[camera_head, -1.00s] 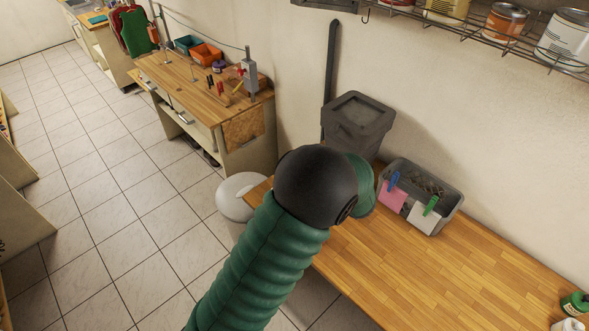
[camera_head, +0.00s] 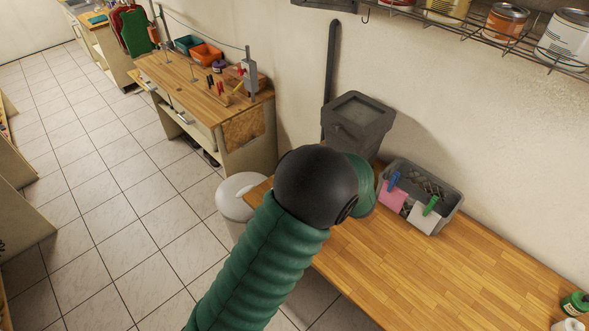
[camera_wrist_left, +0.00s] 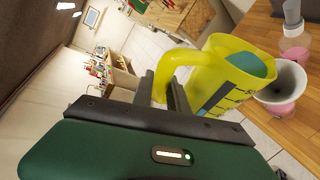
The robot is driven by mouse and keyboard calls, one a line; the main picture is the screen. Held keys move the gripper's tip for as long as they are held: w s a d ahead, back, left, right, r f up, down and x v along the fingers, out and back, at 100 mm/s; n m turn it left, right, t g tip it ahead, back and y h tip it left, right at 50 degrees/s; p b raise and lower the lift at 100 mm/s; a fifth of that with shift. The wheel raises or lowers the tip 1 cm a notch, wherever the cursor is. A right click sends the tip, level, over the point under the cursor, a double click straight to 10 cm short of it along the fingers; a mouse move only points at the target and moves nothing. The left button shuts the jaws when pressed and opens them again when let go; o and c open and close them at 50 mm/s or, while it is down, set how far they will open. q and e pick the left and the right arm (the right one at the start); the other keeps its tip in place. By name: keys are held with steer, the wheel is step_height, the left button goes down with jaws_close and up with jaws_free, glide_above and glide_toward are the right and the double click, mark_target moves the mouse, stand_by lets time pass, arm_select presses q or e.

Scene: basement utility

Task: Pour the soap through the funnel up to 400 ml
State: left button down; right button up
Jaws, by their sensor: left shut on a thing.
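A yellow jug (camera_wrist_left: 215,85) with dark marks on its side fills the middle right of the left wrist view. Teal soap (camera_wrist_left: 255,62) shows inside its mouth. My left gripper (camera_wrist_left: 163,87) is shut on the jug's handle. A pale, wide-mouthed funnel (camera_wrist_left: 284,82) with pink at its lower side is beside the jug's rim, over the wooden table. I cannot tell whether any soap is running, and no 400 ml mark is readable. In the head view my left arm hides its gripper and the jug. My right gripper is in neither view.
The wooden worktop (camera_head: 450,265) is mostly clear. A grey basket (camera_head: 445,190) with clipped cards and a dark bin-like container (camera_head: 357,122) stand by the wall. A green bottle (camera_head: 575,303) is at the right edge. A wire shelf (camera_head: 480,35) with cans hangs above.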

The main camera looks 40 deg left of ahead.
arm_select(q)
steer(key=shift+w, duration=0.1)
steer(key=shift+w+d+r+m, duration=0.15)
steer(key=shift+r+m, duration=0.05)
steer(key=shift+m, duration=0.1)
steer(key=shift+w, duration=0.1)
stand_by(2.2)
steer(key=shift+w+d+g+y, duration=0.15)
steer(key=shift+w+g+y, duration=0.1)
steer(key=shift+g+y, duration=0.05)
steer(key=shift+m, duration=0.3)
stand_by(1.5)
steer(key=shift+w+d+r, duration=0.1)
steer(key=shift+w+d, duration=0.05)
steer(key=shift+w, duration=0.15)
steer(key=shift+w+m, duration=0.1)
steer(key=shift+m, duration=0.2)
stand_by(1.4)
steer(key=shift+w+d+r+g+y, duration=0.1)
steer(key=shift+w+d+g+y, duration=0.1)
steer(key=shift+g+y, duration=0.1)
